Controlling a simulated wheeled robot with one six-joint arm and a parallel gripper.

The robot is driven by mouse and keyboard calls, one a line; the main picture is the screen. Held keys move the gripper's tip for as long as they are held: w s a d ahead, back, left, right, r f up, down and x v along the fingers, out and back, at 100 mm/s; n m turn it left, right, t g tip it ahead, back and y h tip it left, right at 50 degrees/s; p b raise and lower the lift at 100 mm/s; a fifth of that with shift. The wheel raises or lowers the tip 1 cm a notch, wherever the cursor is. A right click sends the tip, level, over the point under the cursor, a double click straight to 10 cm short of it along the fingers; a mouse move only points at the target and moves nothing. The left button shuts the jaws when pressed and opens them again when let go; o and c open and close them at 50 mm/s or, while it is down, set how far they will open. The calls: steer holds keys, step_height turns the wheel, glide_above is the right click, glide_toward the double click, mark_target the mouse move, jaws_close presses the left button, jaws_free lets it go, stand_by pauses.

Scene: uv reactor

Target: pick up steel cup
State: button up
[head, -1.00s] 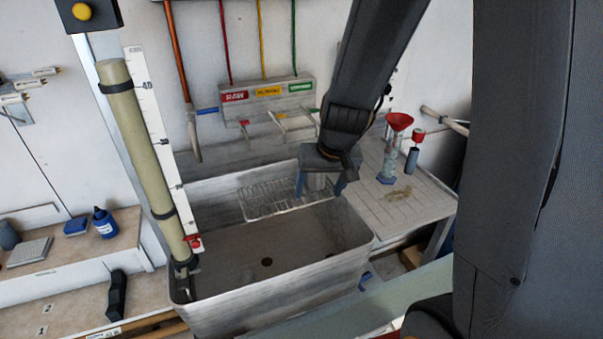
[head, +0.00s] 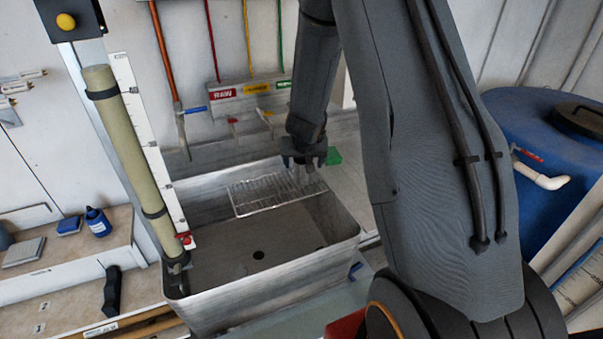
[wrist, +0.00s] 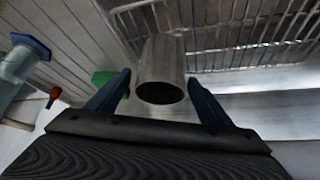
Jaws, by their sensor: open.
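The steel cup (wrist: 162,58) is a plain grey cylinder in the wrist view, its dark round opening facing the camera. It stands between my gripper's (wrist: 158,78) two blue fingers, with a gap showing on both sides. In the head view my gripper (head: 305,163) is over the back right part of the sink, by the wire rack. The cup (head: 300,176) shows only as a small grey piece under it. My gripper is open and not closed on the cup. The cup's base is hidden.
The metal sink (head: 205,312) holds the wire rack (head: 262,196) at its back. A tall tube (head: 125,150) stands left. A green object (head: 334,156) is near my gripper. A blue barrel (head: 530,120) stands right.

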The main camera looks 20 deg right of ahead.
steer(key=shift+x, duration=1.55)
steer(key=c, duration=1.4)
steer(key=shift+r, duration=0.15)
